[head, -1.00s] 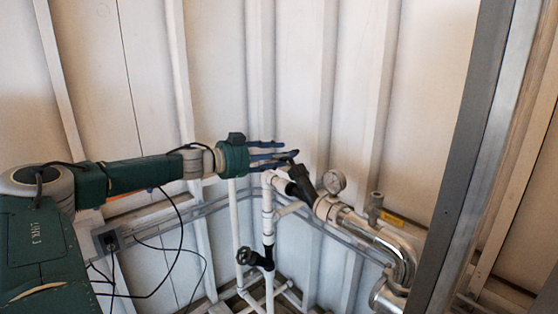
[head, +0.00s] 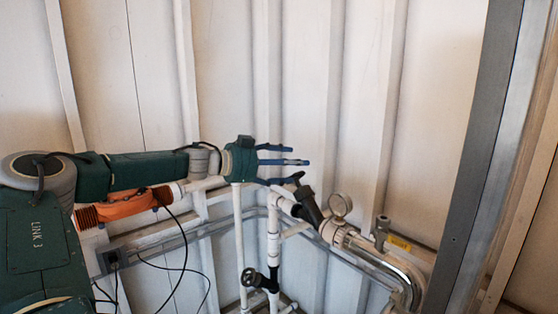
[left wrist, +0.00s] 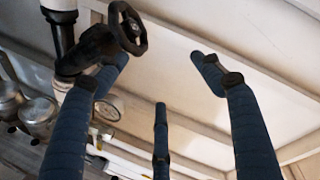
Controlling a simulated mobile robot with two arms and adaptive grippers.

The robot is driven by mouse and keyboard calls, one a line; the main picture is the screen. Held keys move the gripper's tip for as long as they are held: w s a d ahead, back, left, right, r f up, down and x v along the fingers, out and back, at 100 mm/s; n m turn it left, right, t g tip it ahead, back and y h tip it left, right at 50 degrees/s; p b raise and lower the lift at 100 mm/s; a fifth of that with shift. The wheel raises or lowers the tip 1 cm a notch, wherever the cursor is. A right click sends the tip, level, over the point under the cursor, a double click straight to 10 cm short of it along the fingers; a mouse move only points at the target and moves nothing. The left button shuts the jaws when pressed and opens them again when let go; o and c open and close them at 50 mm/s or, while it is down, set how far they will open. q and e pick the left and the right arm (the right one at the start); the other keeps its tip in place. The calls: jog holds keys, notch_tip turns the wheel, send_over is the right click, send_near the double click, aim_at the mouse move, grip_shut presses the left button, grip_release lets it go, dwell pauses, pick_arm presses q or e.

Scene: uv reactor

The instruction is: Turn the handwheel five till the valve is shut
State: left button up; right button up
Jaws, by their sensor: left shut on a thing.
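A black handwheel (head: 291,178) sits on a black valve body (head: 311,209) at the upper end of the white piping. I see no number on it. It also shows in the left wrist view (left wrist: 128,27), at the top left. My left gripper (head: 285,167) is at this handwheel, its blue fingers pointing right. In the left wrist view its fingers stand apart, and the left one reaches the handwheel's rim. It is shut on the handwheel, though the exact contact is partly hidden. My right gripper is not in view.
A second dark handwheel (head: 251,277) is lower on the white pipes. A round gauge (head: 341,204) and metal piping (head: 400,275) lie right of the valve. A grey post (head: 478,150) stands further right. An orange part (head: 125,206) shows below my left arm.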

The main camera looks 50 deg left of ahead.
pick_arm(q)
jog(key=r, duration=0.1)
jog(key=s+r, duration=0.1)
jog(key=r+p, duration=0.1)
jog(key=shift+s+a+t, duration=0.3)
jog(key=shift+s+a, duration=0.05)
jog(key=shift+c, duration=1.4)
jog(key=s+r+b, duration=0.1)
jog(key=s+b, duration=0.4)
jog(key=s, duration=0.5)
jog(key=shift+r, duration=0.25)
jog(key=shift+a, duration=0.1)
